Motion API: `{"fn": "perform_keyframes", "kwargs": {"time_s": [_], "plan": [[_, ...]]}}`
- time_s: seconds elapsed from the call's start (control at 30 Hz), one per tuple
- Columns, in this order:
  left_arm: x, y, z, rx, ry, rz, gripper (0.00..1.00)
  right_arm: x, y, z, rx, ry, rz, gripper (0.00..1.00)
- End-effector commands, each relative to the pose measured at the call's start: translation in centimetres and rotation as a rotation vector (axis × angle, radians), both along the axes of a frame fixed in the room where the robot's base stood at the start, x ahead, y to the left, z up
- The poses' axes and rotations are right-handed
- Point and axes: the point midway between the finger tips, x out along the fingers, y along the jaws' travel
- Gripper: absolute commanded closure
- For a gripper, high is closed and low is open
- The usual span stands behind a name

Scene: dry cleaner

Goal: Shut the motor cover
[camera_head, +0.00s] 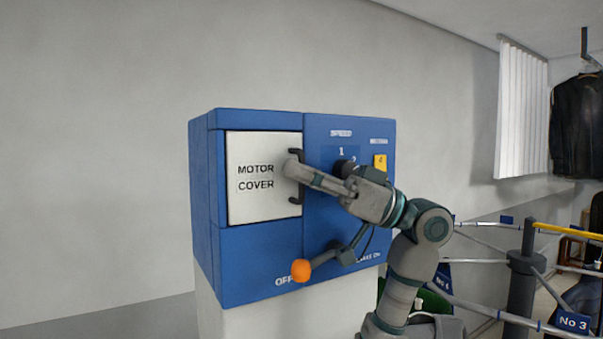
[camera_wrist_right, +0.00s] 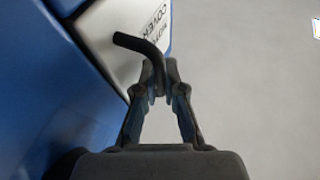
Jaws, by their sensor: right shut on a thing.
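The motor cover (camera_head: 255,205) is a white panel lettered MOTOR COVER on the left half of a blue control box. In the head view it looks flush or nearly flush with the box front; a small gap cannot be ruled out. A dark bracket handle (camera_head: 296,198) runs upright along its right edge. My right gripper (camera_head: 292,168) reaches in from the right and is shut on this handle. In the right wrist view, the fingertips (camera_wrist_right: 159,76) meet around the dark handle (camera_wrist_right: 137,43), with the white cover (camera_wrist_right: 103,30) behind it. My left gripper is not in view.
The blue box (camera_head: 255,255) stands on a pale pedestal (camera_head: 245,318). An orange-knobbed lever (camera_head: 301,271), a dark speed knob and a yellow switch (camera_head: 380,162) sit close around my right arm. Barrier rails and a post (camera_head: 524,275) stand at right. The wall side at left is clear.

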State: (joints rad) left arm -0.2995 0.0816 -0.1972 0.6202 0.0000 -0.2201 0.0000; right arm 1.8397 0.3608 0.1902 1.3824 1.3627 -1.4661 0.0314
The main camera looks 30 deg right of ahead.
Motion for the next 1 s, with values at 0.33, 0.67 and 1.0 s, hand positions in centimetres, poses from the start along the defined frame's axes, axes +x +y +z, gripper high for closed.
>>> {"fn": "perform_keyframes", "kwargs": {"time_s": [0.33,0.67,1.0], "plan": [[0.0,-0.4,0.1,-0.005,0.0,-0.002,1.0,0.1,-0.2,0.2,0.007,-0.001,-0.004,0.79],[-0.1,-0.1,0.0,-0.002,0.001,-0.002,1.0,-0.4,-1.0,-0.3,0.005,0.001,-0.004,0.79],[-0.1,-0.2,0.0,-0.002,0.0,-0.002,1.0,-3.6,-6.8,-3.1,0.006,-0.001,-0.007,0.79]]}}
